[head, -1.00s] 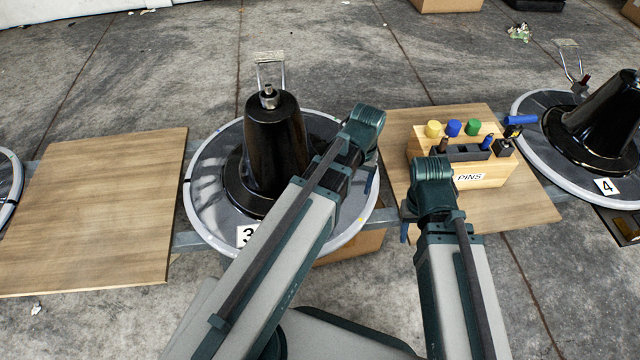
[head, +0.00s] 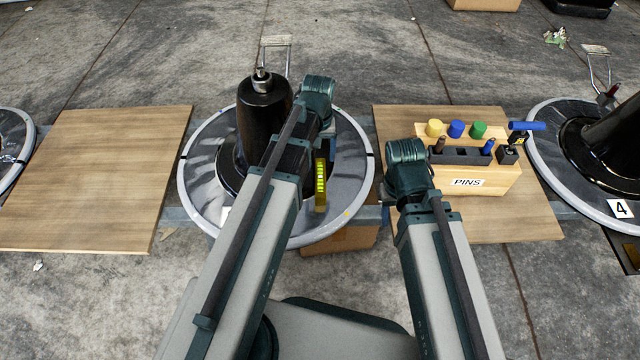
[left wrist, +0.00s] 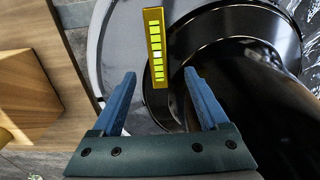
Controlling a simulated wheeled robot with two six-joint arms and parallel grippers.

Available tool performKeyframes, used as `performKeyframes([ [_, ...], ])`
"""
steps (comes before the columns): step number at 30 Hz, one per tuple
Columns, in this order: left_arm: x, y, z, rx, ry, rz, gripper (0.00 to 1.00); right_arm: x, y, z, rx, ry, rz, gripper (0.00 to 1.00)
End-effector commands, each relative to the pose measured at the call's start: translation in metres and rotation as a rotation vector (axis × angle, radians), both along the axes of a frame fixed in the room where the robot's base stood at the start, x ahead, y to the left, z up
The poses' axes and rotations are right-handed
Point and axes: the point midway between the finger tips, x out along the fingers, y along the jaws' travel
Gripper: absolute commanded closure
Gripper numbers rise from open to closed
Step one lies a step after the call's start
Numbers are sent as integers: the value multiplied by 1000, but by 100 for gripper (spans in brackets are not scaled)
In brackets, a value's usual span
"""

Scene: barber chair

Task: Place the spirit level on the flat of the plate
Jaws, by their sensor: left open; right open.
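The spirit level (head: 321,185) is a narrow yellow bar with a row of green cells, one of them bright white. In the head view it is over the right front of the grey plate (head: 350,165), right of the black cone (head: 262,115); I cannot tell whether it rests flat. In the left wrist view the level (left wrist: 155,45) appears just past and between the blue fingertips of my open left gripper (left wrist: 159,73), touching neither in the picture.
A wooden pin block (head: 470,178) with coloured pins stands on a board to the right. A bare wooden board (head: 95,180) is at the left. Another plate with a black cone (head: 612,145), labelled 4, is at far right. A metal frame (head: 276,45) rises behind the near cone.

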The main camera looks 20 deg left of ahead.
Motion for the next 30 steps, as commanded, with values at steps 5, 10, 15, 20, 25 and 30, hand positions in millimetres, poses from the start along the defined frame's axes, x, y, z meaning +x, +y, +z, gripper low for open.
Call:
performKeyframes([
  [5,0,0,-34,0,0,0,22,0,0,-34,0,0,4,50],
  [10,0,0,-57,0,0,-1,22,0,1,-57,3,-1,9,50],
  [15,0,-1,-67,0,0,-1,22,1,1,-67,5,-1,11,50],
  [20,0,-1,-66,0,0,-1,22,1,1,-66,5,-1,12,50],
  [25,-1,-2,-75,0,0,-1,22,0,1,-75,6,-1,13,50],
  [30,-2,-4,-95,0,0,-1,22,1,2,-96,8,-1,13,50],
])
